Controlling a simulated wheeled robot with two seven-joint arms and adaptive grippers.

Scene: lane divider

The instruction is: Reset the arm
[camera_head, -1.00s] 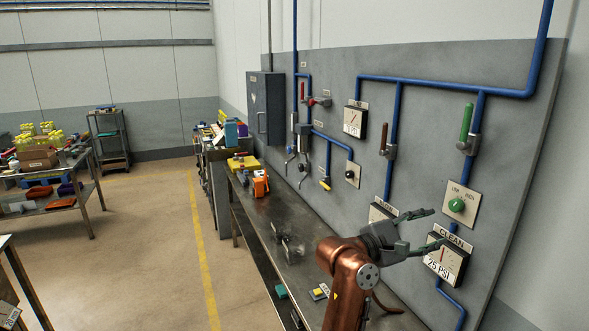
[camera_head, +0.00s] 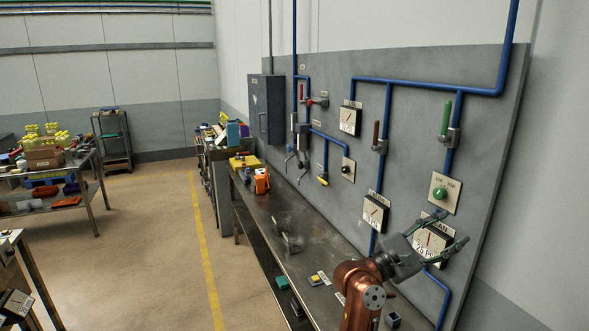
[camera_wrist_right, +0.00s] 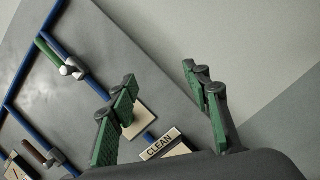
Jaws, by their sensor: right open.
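My right gripper (camera_head: 452,226) is open in the head view, at the end of the copper-coloured right arm (camera_head: 361,288). Its two fingers point up and to the right, in front of the CLEAN gauge (camera_head: 430,250), partly covering it. Nothing is between the fingers. In the right wrist view the two green-padded fingers (camera_wrist_right: 160,80) are spread apart, with the grey panel and plain wall beyond. I cannot tell how far the fingertips are from the panel. My left gripper is not in view.
The grey wall panel (camera_head: 330,90) carries blue pipes, a green-handled valve (camera_head: 446,120), a green knob (camera_head: 439,193) and gauges. A dark bench (camera_head: 290,215) with small items runs below it. The floor (camera_head: 140,230) to the left is clear.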

